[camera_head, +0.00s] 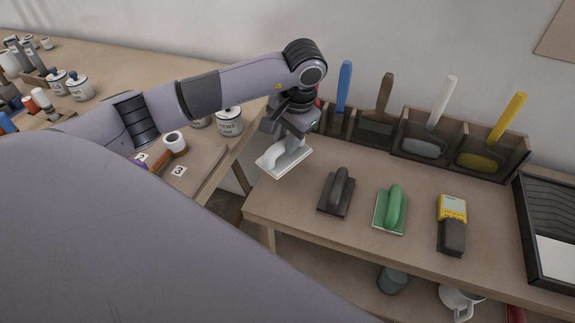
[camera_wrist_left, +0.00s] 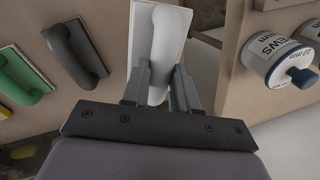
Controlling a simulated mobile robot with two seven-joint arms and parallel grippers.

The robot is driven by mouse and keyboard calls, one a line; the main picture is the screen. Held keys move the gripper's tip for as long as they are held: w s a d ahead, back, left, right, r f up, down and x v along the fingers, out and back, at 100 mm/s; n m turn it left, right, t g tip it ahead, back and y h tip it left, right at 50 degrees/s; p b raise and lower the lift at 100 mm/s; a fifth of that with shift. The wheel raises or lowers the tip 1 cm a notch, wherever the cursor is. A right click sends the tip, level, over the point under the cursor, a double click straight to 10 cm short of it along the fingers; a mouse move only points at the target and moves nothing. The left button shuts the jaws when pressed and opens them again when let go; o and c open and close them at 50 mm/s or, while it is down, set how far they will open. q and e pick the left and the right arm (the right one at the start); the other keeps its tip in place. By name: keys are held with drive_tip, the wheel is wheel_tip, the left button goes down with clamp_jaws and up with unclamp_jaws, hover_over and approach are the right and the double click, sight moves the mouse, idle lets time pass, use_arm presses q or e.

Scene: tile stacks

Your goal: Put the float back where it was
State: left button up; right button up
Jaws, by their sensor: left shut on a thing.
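A white float (camera_head: 284,157) with a flat plate and a raised handle is held by my left gripper (camera_head: 290,138). In the left wrist view the float (camera_wrist_left: 168,32) sits upright between the two fingers of the gripper (camera_wrist_left: 160,85), which are shut on its handle. In the head view the float is at the left end of the right-hand table (camera_head: 300,192); whether it touches the top I cannot tell. A black float (camera_head: 337,192) and a green float (camera_head: 391,209) lie to its right, also showing in the left wrist view. My right gripper is not in view.
A yellow and black meter (camera_head: 452,224) and a black tray (camera_head: 531,250) lie farther right. A wooden rack (camera_head: 405,137) with several upright tools stands at the back. A gap separates the other table (camera_head: 195,185), with labelled tins (camera_head: 229,122).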

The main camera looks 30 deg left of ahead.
sight(295, 160)
use_arm(q)
wheel_tip(295, 160, down, 9)
drive_tip(key=shift+f, duration=0.1)
drive_tip(key=o, duration=0.9)
drive_tip(key=r, duration=0.4)
drive_tip(key=d+r, duration=0.1)
drive_tip(key=r, duration=0.3)
drive_tip(key=d+r, duration=0.1)
drive_tip(key=r, duration=0.3)
drive_tip(key=shift+s+d, duration=0.15)
drive_tip(key=shift+s+d, duration=0.1)
